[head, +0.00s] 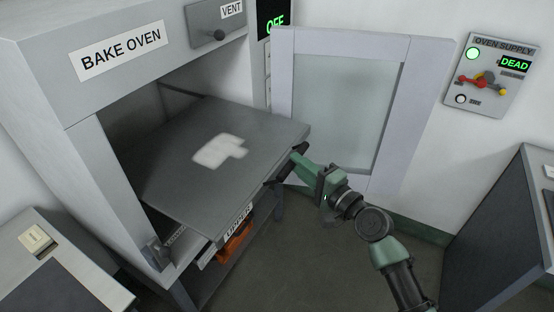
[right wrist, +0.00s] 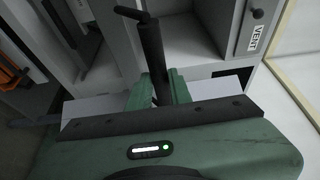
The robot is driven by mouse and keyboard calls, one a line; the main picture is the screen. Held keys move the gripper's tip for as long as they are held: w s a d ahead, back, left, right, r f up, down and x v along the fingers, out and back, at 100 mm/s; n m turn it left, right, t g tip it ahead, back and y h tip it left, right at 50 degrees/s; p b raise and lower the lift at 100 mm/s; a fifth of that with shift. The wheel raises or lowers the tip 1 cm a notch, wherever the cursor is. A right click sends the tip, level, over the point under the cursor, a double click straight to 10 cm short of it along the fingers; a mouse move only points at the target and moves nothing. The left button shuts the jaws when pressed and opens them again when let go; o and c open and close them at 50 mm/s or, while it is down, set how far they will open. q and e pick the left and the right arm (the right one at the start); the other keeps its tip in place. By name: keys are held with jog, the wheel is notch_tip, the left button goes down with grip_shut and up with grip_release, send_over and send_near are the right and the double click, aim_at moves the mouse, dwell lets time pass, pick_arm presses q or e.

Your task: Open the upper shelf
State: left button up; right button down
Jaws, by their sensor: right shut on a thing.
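The shelf (head: 175,185) is a flat grey plate that sticks out of the open front of the bake oven (head: 60,75). A pale blocky patch (head: 220,150) shows on its top. My right gripper (head: 296,158) is at the shelf's front edge, towards its right corner. It is shut on a dark bar-like handle (right wrist: 150,45), which stands between the green fingers (right wrist: 158,88) in the right wrist view. Part of the handle is hidden by the gripper. My left gripper is in neither view.
The oven's glass door (head: 345,110) stands open behind my right arm. An oven supply panel (head: 487,75) is on the wall. Orange things (head: 235,243) lie below the shelf. Counters stand at left (head: 60,285) and right (head: 500,215); floor shows between.

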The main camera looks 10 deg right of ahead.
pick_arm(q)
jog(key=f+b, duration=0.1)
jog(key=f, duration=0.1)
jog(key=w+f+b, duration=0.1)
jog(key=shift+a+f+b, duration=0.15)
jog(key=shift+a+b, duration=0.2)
pick_arm(e)
jog(key=s+d, duration=0.5)
jog(key=d, duration=0.3)
jog(key=shift+s, duration=0.4)
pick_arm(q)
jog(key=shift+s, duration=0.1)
pick_arm(e)
jog(key=c, duration=1.3)
grip_release()
pick_arm(q)
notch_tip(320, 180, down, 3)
jog(key=b, duration=0.3)
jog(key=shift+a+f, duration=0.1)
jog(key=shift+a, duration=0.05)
pick_arm(e)
jog(key=v, duration=0.7)
jog(key=shift+s+d, duration=0.2)
jog(key=shift+s, duration=0.15)
